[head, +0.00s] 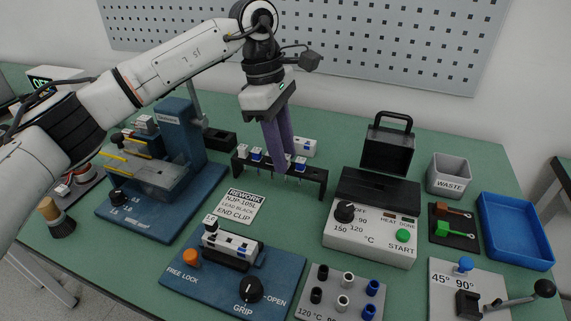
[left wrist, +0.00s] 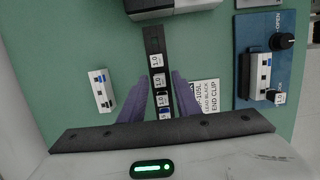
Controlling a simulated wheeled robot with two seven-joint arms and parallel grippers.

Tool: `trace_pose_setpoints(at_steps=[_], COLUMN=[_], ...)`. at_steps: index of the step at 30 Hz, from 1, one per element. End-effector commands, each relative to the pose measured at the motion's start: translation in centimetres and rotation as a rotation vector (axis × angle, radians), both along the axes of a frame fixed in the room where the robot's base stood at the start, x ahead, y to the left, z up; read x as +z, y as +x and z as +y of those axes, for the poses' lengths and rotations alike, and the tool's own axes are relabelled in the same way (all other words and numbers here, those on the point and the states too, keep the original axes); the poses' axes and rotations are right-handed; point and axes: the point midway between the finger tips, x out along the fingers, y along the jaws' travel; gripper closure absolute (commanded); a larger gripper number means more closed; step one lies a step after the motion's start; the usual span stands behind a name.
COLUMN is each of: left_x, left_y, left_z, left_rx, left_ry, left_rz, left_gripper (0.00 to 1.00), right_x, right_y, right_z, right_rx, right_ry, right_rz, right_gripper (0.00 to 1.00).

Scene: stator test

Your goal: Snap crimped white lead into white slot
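A black rack (head: 319,183) holds several leads upright, with white and blue heads. One white-headed lead (head: 242,149) is at its left end, beside a blue-headed lead (head: 256,154). The rack also shows in the left wrist view (left wrist: 152,44), its heads marked with small labels. My left gripper (head: 281,178) points down at the rack. In the left wrist view its purple fingers (left wrist: 158,78) are apart, one on each side of the rack row; I see nothing gripped. A white and blue slotted housing (head: 240,243) sits in the blue clamp fixture. My right gripper is not in view.
The blue fixture (head: 190,282) has an orange knob and a GRIP dial. A rework card (head: 239,207) lies between it and the rack. A second white housing (head: 304,146) stands behind the rack. A heater box (head: 370,239) is to the right; a blue press base (head: 200,190) is to the left.

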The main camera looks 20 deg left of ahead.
Motion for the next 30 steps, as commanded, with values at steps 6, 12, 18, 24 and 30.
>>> trace_pose_setpoints(at_steps=[6,12,18,24,30], left_x=[0.0,0.1,0.7,1.9,3.1], left_y=[0.0,0.0,0.0,0.0,0.0], left_z=[0.0,0.0,0.0,0.0,0.0], left_rx=[0.0,0.0,0.0,0.0,0.0], left_ry=[0.0,-0.001,-0.001,-0.001,-0.001], left_rz=[0.0,0.0,-0.001,-0.001,-0.001], left_gripper=[0.92,1.0,1.0,1.0,1.0], right_x=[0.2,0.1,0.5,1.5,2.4], right_y=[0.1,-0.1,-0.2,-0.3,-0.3], right_z=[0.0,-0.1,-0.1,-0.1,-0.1], right_rx=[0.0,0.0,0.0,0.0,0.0], right_ry=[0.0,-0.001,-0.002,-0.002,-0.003], right_rz=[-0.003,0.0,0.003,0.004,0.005], right_gripper=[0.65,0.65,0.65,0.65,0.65])
